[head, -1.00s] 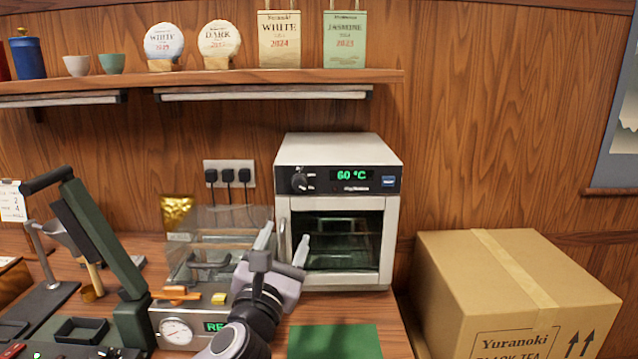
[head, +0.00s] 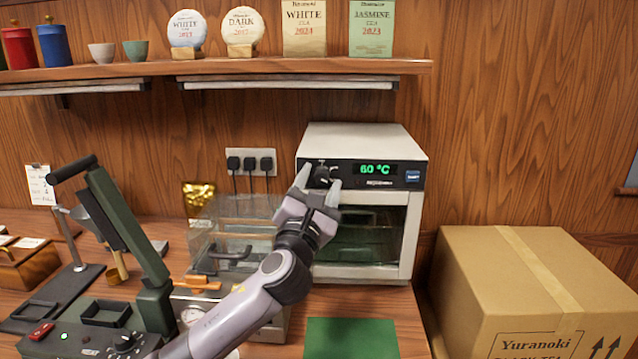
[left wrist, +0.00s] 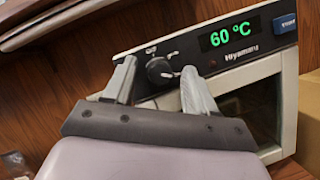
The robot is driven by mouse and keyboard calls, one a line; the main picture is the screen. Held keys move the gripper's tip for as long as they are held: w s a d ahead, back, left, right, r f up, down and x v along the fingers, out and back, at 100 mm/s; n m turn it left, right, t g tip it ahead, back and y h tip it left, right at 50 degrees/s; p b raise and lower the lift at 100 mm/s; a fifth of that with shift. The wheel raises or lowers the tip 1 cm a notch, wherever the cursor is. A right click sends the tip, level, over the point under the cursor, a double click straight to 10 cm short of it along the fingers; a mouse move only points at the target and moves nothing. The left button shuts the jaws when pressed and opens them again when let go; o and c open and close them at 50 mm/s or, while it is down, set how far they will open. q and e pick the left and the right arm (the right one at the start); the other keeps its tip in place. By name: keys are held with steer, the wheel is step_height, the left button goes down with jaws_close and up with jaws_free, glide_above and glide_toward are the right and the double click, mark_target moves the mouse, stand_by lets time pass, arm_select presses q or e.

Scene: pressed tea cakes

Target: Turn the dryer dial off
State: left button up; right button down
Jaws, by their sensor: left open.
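The dryer (head: 362,140) is a white box with a black front panel and a glass door, standing on the counter against the wall. Its display (head: 380,169) reads 60 °C in green. The black dial (head: 322,174) is at the left of the panel; it also shows in the left wrist view (left wrist: 158,70). My left gripper (head: 318,188) is open in front of the dial, with one finger on each side of it. In the left wrist view the dial shows between the fingertips (left wrist: 160,78); I cannot tell whether they touch it. My right gripper is out of view.
A cardboard box (head: 530,265) stands right of the dryer. A green mat (head: 350,338) lies in front. A clear-covered machine (head: 235,235) and a dark green press (head: 130,245) are to the left. A shelf (head: 300,68) with tea goods runs above.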

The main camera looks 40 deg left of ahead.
arm_select(q)
steer(key=c, duration=1)
